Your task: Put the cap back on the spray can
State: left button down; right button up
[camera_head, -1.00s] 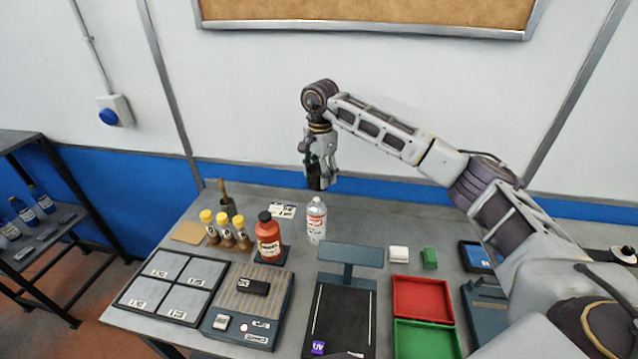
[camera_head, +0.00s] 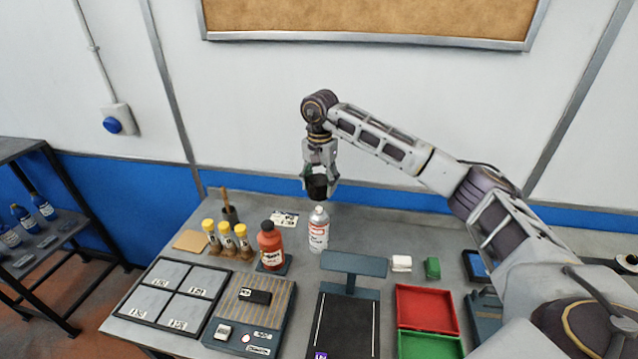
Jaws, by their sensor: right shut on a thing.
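The spray can (camera_head: 318,232) is white with a red label and stands upright on the bench, its top bare. My right gripper (camera_head: 319,178) is above it, pointing down and shut on the black cap (camera_head: 317,187). My left gripper is not in view.
An orange bottle (camera_head: 271,246) stands left of the can, with several yellow-capped bottles (camera_head: 226,238) beyond it. A dark stand (camera_head: 354,263) is in front of the can. Red (camera_head: 427,308) and green (camera_head: 430,345) trays are at the front right.

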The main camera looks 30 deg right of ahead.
aim_at(320, 207)
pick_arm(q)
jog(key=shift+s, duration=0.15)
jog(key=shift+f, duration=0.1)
pick_arm(e)
jog(key=shift+f, duration=0.1)
jog(key=shift+f, duration=0.35)
jog(key=shift+f+b, duration=0.7)
jog(key=shift+b, duration=0.05)
jog(key=shift+f+b, duration=0.75)
jog(key=shift+f, duration=0.5)
jog(key=shift+f+b, duration=0.3)
jog(key=shift+f, duration=0.3)
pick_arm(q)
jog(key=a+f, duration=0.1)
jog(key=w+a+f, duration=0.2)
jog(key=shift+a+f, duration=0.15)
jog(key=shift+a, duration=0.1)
pick_arm(e)
jog(key=shift+f, duration=0.2)
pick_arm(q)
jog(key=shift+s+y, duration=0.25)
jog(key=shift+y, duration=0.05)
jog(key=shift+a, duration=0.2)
